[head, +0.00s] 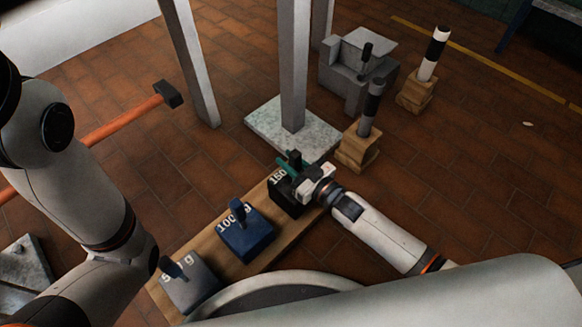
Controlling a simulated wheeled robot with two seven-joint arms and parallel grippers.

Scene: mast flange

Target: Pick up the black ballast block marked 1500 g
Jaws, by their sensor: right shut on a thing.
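The black ballast block (283,197) sits at the far right end of a wooden plank (267,243). White digits starting "150" show on its top, and the rest of the marking is hidden by my right gripper. My right gripper (294,165) reaches in from the right and is shut on the block's upright black handle. The block appears to be on the plank; I cannot tell if there is a gap under it. My left arm shows at the left, but its gripper is out of view.
A blue block (245,236) and a grey block (190,287) with handles share the plank. A grey post on a stone base (312,132) stands just behind. Wooden stands with striped posts (357,150) (415,92) and an orange-handled hammer (125,121) are nearby.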

